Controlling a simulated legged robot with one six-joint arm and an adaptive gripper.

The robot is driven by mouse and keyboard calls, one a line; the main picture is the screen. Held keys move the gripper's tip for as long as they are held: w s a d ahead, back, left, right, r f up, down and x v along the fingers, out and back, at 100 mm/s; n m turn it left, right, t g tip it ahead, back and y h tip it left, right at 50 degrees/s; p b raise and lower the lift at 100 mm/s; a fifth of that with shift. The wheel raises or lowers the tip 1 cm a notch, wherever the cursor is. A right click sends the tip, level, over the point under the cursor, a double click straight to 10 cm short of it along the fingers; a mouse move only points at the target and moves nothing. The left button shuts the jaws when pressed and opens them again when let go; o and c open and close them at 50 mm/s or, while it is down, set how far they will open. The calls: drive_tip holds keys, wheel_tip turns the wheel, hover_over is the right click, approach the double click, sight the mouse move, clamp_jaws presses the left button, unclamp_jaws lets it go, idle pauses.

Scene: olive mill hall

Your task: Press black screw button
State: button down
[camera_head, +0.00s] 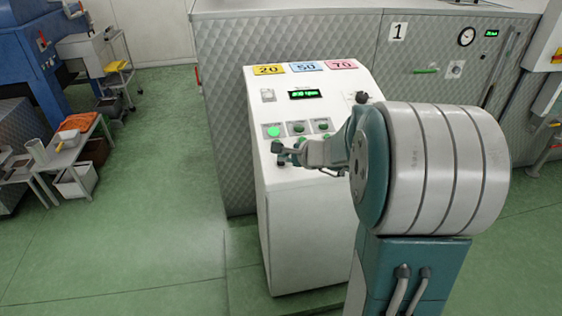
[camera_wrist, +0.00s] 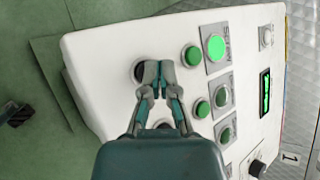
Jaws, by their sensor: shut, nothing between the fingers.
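The white control console (camera_head: 310,235) stands in front of me with a sloped button panel. In the wrist view, a round black button (camera_wrist: 138,72) sits near the panel's lower edge, partly hidden by my fingertips. My gripper (camera_wrist: 154,74) is shut and empty, with its tips right over or at that button; I cannot tell whether they touch it. A second dark round control (camera_wrist: 163,125) is mostly hidden behind my fingers. In the head view, my gripper (camera_head: 284,153) is at the panel's lower left and hides the black button there.
Green buttons (camera_wrist: 193,57) lie close to my fingers, and a lit green one (camera_wrist: 215,46) is higher up the panel. A green display (camera_head: 305,94) and a dark knob (camera_head: 361,97) sit above. A large metal machine (camera_head: 290,40) stands behind.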

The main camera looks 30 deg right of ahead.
drive_tip(key=shift+w+f, duration=0.1)
drive_tip(key=shift+f, duration=0.3)
idle(0.6)
idle(0.3)
drive_tip(key=shift+s+r, duration=0.2)
drive_tip(key=shift+r, duration=0.6)
drive_tip(key=shift+r, duration=0.1)
drive_tip(key=shift+s+a+r, duration=0.1)
drive_tip(key=shift+s+r, duration=0.15)
drive_tip(key=shift+r, duration=0.55)
drive_tip(key=shift+s+a+r, duration=0.1)
drive_tip(key=shift+s+r, duration=0.1)
drive_tip(key=shift+r, duration=0.55)
drive_tip(key=shift+s+a+r, duration=0.1)
drive_tip(key=shift+s+r, duration=0.15)
drive_tip(key=shift+r, duration=0.55)
